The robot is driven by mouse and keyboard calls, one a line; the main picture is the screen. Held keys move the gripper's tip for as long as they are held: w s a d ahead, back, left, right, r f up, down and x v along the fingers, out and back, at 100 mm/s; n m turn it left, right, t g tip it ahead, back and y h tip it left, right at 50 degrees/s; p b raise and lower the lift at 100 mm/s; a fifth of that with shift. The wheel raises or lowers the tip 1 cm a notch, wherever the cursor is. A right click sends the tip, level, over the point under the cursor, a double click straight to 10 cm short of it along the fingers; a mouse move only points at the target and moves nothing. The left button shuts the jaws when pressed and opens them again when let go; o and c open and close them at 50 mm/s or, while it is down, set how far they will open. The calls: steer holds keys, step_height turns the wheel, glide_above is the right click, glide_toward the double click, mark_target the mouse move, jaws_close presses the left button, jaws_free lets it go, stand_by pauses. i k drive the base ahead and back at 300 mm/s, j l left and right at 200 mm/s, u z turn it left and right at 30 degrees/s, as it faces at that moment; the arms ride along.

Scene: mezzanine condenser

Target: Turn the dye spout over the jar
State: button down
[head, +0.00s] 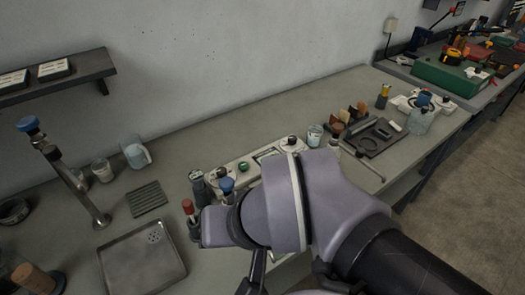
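A metal spout (72,183) with a blue knob at its upper end stands at the left. Its long tube reaches toward the front, its lower end near the back edge of a shallow metal tray (108,262). I cannot tell for sure that this is the dye spout. A clear glass jar (102,171) stands just right of the tube, not visibly under its end; which vessel is the task's jar is unclear. My gripper (252,276) shows only as dark parts at the bottom centre, right of the tray. My arm hides most of it, and its fingertips are unclear.
A pale pitcher (136,153) and a ribbed drain mat (147,199) sit near the spout. A white console (243,169) and red- and blue-capped bottles stand behind my arm. A black tray (375,139) lies farther right. The bench strip along the wall is clear.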

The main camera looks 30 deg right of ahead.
mark_target(360, 152)
steer(key=z, duration=0.85)
